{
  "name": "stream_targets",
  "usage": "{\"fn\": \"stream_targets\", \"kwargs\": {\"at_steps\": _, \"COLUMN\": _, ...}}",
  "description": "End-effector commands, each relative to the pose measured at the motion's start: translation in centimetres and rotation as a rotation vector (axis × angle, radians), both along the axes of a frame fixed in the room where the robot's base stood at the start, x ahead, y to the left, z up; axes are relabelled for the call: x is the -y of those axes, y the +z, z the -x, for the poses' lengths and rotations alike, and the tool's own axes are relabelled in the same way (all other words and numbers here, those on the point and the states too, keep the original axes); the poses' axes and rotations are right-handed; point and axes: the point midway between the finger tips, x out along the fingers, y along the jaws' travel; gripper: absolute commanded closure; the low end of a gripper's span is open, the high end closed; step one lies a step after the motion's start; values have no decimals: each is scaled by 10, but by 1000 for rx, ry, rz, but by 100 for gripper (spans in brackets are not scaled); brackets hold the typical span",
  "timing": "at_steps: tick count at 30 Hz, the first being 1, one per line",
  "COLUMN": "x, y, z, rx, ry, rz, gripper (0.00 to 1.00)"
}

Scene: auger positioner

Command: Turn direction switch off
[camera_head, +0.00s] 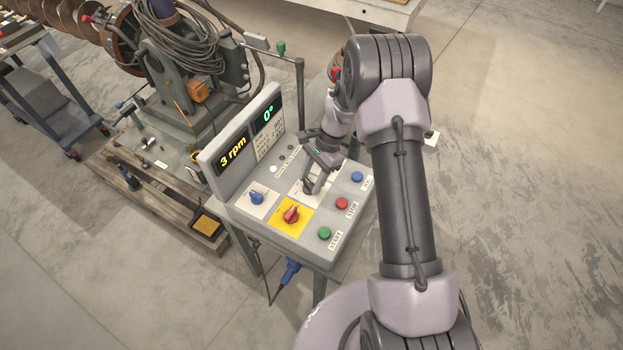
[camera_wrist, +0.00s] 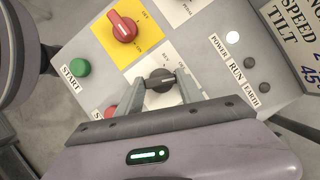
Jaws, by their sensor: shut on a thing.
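The control panel (camera_head: 270,232) stands on a frame with a display showing "3 rpm" and "0°". My gripper (camera_head: 312,188) reaches down onto the panel. In the wrist view, my gripper (camera_wrist: 161,84) is shut on a dark rotary knob (camera_wrist: 159,79) on a white plate, with one finger on each side; I take this to be the direction switch.
A blue knob (camera_head: 257,197), a green START button (camera_head: 324,233), a red STOP button (camera_head: 341,203) and a blue button (camera_head: 357,177) are on the panel. Indicator lamps (camera_wrist: 249,62) sit beside the gripped knob. The auger machine (camera_head: 180,80) stands behind.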

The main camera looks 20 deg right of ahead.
Motion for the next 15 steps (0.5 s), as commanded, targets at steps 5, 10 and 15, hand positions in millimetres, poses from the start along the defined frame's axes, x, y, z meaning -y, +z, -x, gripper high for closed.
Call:
{"fn": "stream_targets", "kwargs": {"at_steps": 5, "x": 0, "y": 0, "z": -2, "rx": 2, "ry": 139, "rz": 0, "gripper": 96}}
{"fn": "stream_targets", "kwargs": {"at_steps": 10, "x": -1, "y": 0, "z": -2, "rx": 1, "ry": 253, "rz": 0, "gripper": 96}}
{"fn": "stream_targets", "kwargs": {"at_steps": 15, "x": -1, "y": 0, "z": -2, "rx": 1, "ry": 337, "rz": 0, "gripper": 97}}
